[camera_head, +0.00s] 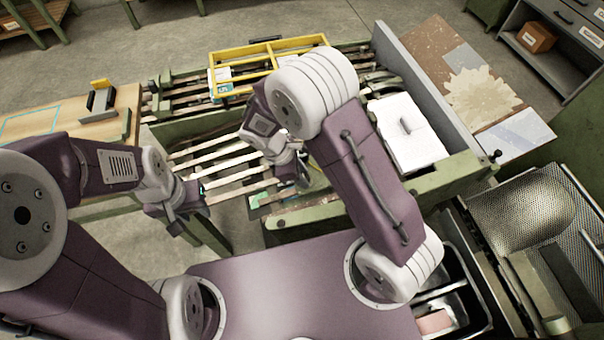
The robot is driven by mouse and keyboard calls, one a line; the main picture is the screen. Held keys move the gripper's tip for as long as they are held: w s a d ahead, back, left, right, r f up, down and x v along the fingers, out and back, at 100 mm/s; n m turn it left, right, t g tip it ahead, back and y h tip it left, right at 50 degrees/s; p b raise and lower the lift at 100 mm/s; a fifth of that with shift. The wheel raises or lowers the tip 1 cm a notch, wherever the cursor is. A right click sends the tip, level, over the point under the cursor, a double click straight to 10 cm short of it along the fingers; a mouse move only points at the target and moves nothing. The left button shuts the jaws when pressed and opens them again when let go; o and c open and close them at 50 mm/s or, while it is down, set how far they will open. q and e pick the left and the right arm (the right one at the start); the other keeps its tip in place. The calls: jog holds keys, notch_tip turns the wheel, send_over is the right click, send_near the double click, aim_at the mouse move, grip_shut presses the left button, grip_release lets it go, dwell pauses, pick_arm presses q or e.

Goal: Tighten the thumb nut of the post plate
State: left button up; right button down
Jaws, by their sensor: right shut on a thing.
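My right gripper (303,183) is low over the front part of the green machine, beside a small plate (268,198) with a green mark. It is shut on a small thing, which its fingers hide. By its place this seems to be the thumb nut, but I cannot make out the nut or the post plate clearly. My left gripper (176,226) hangs in front of the machine's left part, apart from the plate. Its fingers are too small and dark to show whether they are open.
The slatted green machine (335,208) spans the middle. A yellow frame (285,49) stands at its back and a white paper stack (398,120) lies at its right. A wooden table (115,131) is at the left. Metal trays (468,262) are at the lower right.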

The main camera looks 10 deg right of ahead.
jog(key=shift+r, duration=0.1)
jog(key=m+p, duration=0.2)
jog(key=m, duration=0.1)
jog(key=shift+r+g, duration=0.1)
jog(key=shift+g, duration=0.2)
jog(key=m+g+y+p, duration=0.1)
jog(key=m+p, duration=0.1)
jog(key=m, duration=0.3)
jog(key=shift+w+d+m, duration=0.1)
jog(key=shift+m, duration=0.2)
jog(key=m+y+p, duration=0.1)
jog(key=m+p, duration=0.1)
jog(key=m, duration=0.3)
jog(key=shift+d, duration=0.1)
jog(key=shift+m+y+p, duration=0.4)
jog(key=shift+m+p, duration=0.1)
jog(key=shift+m, duration=1.6)
jog(key=shift+g, duration=0.3)
jog(key=c, duration=1.1)
grip_release()
jog(key=shift+o, duration=0.2)
